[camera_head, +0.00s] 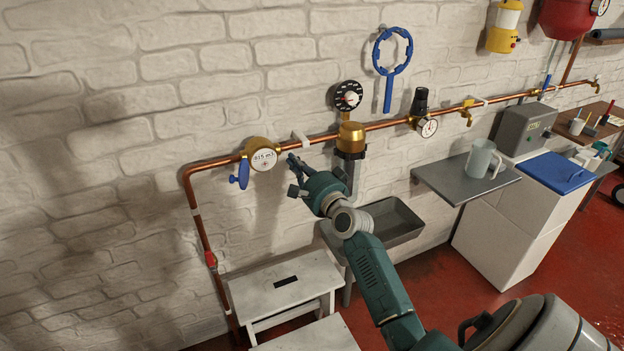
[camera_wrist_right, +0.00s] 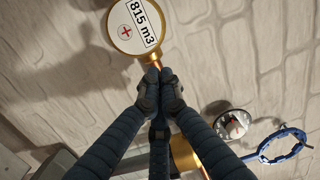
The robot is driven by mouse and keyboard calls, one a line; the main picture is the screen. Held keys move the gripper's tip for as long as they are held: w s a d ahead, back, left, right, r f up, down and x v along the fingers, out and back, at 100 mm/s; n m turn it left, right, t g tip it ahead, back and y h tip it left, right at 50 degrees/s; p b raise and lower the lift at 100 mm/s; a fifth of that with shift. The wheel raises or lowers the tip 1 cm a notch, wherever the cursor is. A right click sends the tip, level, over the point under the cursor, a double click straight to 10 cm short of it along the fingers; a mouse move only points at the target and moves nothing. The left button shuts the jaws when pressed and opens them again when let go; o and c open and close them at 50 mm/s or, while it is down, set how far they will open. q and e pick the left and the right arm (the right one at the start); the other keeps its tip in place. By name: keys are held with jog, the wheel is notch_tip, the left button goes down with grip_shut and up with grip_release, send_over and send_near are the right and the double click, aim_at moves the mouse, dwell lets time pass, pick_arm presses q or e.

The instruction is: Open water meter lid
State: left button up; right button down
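The brass water meter (camera_head: 264,142) sits on the copper pipe, left of centre in the head view. Its white dial reads "815 m3" and is uncovered. The meter also shows at the top of the right wrist view (camera_wrist_right: 139,27). My right gripper (camera_head: 291,163) is just right of the meter. In the wrist view its fingertips (camera_wrist_right: 154,73) are together just below the meter's rim, with nothing seen between them; contact cannot be told. My left gripper is not in view.
The copper pipe (camera_head: 225,163) runs along the white brick wall, with a brass fitting (camera_head: 351,135) right of my gripper. A blue ring tool (camera_head: 389,82) hangs above. A grey sink (camera_head: 397,220) and a white step stool (camera_head: 285,283) stand below.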

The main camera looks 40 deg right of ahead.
jog(key=s+b, duration=0.1)
jog(key=s, duration=0.8)
jog(key=shift+s+a, duration=0.15)
jog(key=shift+s, duration=0.15)
jog(key=s+a+f+n+g+y, duration=0.1)
jog(key=s+a+f+n+g, duration=0.25)
jog(key=f, duration=1.15)
jog(key=s+a+f+n+g, duration=0.2)
jog(key=s+a+f, duration=0.2)
jog(key=f, duration=1.1)
jog(key=s+a+f+n+g+y, duration=0.1)
jog(key=s+a+f+n+g, duration=0.25)
jog(key=f, duration=1.05)
jog(key=s+a+f+n+g, duration=0.2)
jog(key=s+a+f+n, duration=0.1)
jog(key=s+f, duration=0.6)
jog(key=s+a+f+n+g, duration=0.2)
jog(key=s+a+f+n, duration=0.15)
jog(key=s+f, duration=0.5)
jog(key=s+a+f+n+g, duration=0.2)
jog(key=s, duration=0.9)
jog(key=s+a+f+n+g, duration=0.2)
jog(key=s+f+n, duration=0.1)
jog(key=s, duration=0.8)
jog(key=shift+s+a+f+y, duration=0.25)
jog(key=shift+s+y, duration=0.05)
jog(key=shift+s, duration=0.1)
